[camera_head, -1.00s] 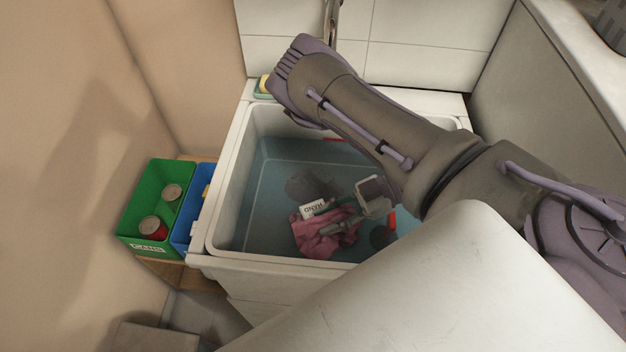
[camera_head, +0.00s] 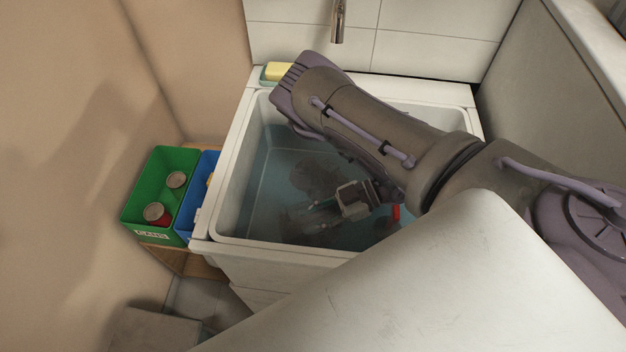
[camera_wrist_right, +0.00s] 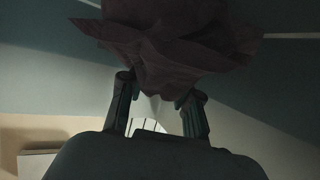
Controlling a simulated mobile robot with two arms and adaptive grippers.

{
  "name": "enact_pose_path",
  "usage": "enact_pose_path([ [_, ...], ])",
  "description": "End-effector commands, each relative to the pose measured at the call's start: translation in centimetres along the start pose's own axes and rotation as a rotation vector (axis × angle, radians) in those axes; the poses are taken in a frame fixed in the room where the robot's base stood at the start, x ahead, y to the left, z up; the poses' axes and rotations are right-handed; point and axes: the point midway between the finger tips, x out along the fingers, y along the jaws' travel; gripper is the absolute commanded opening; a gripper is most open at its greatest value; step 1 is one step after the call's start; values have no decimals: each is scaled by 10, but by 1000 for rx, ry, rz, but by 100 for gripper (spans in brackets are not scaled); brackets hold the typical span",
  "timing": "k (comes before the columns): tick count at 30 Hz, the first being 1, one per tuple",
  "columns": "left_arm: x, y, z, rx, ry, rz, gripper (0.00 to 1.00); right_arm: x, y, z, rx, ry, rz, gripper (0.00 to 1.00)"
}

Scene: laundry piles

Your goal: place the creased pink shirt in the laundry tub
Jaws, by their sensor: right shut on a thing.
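The creased pink shirt (camera_wrist_right: 170,50) shows in the right wrist view as a dim, mauve, folded cloth at my right fingertips. My right gripper (camera_head: 305,218) reaches down inside the laundry tub (camera_head: 228,205), low near its front wall; its fingers also show in the wrist view (camera_wrist_right: 160,92). It is shut on the shirt, though the fingers look well apart there. In the head view the shirt's pink does not stand out; the area around the fingers is dark. The tub holds bluish water, with a dark shape (camera_head: 312,178) behind the gripper. My left gripper is out of view.
A green bin (camera_head: 135,205) with cans and a blue bin (camera_head: 187,215) stand left of the tub. A yellow soap bar (camera_head: 279,71) sits on the back left rim. A tap (camera_head: 338,22) hangs behind. A red item (camera_head: 396,212) shows inside the tub at right.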

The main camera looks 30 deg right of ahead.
Motion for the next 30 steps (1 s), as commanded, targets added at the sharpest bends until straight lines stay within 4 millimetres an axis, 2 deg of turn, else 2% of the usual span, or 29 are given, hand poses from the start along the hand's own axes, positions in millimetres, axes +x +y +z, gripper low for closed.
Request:
enact_pose_path([
  [12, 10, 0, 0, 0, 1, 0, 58, 4, 0, 9, 0, 1, 0, 0],
  [13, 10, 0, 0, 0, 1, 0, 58, 4, 0, 10, 0, 0, 0, 36],
  [17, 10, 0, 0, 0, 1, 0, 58, 4, 0, 10, 0, 0, 0, 58],
  [26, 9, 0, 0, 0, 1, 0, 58, 3, 0, 8, 0, 0, 0, 58],
  [30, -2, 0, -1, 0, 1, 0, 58, -1, 0, -2, 0, 0, 0, 58],
])
